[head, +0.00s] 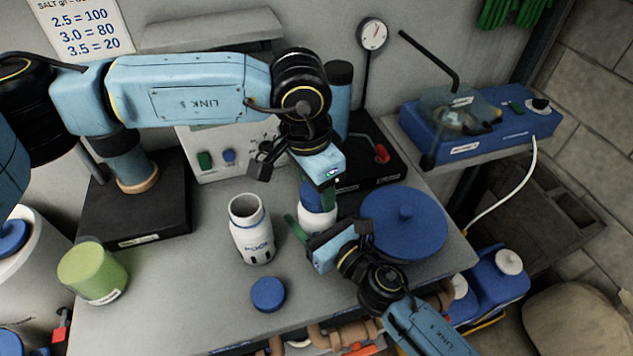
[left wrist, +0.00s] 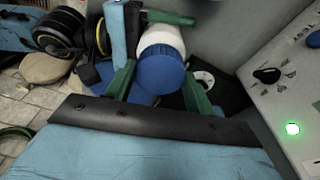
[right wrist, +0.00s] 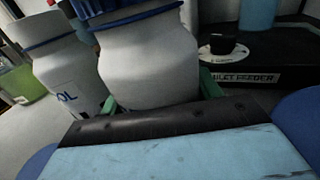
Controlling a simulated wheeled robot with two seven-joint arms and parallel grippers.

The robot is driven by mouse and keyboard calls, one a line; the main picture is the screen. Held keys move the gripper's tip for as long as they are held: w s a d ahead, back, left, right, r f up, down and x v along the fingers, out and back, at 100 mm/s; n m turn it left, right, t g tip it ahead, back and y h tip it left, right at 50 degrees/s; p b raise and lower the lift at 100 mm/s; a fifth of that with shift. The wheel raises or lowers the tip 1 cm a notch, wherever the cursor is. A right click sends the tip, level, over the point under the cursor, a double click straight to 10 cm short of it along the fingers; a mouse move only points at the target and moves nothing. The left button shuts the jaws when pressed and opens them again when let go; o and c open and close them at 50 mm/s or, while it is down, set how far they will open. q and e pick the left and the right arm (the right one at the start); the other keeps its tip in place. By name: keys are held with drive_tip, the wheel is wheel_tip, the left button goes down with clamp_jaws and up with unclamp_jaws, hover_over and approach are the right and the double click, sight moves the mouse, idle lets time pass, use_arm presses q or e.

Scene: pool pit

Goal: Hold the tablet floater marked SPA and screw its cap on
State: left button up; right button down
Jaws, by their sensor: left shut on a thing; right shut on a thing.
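A white tablet floater (head: 317,222) stands upright on the bench, partly hidden by my grippers; its marking cannot be read. A blue cap (left wrist: 160,72) sits at its top, and whether it is threaded cannot be told. My left gripper (head: 316,190) reaches down from above, its green fingers on either side of the cap. My right gripper (head: 306,228) comes from the front and is shut on the floater's body (right wrist: 150,65). Left of it stands a second white floater (head: 252,235), open-topped, with lettering ending in "OL" in the right wrist view (right wrist: 62,75).
A loose blue cap (head: 268,294) lies at the bench front. A large blue lid with a knob (head: 405,235) lies right of the grippers. A green container (head: 95,275) stands at left. A black tablet feeder base (right wrist: 250,78) is behind. Open bench lies around the second floater.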

use_arm(q)
drive_tip(key=o, duration=0.9)
drive_tip(key=shift+o, duration=0.2)
drive_tip(key=shift+r, duration=0.1)
drive_tip(key=shift+r, duration=2.2)
drive_tip(key=shift+c, duration=0.4)
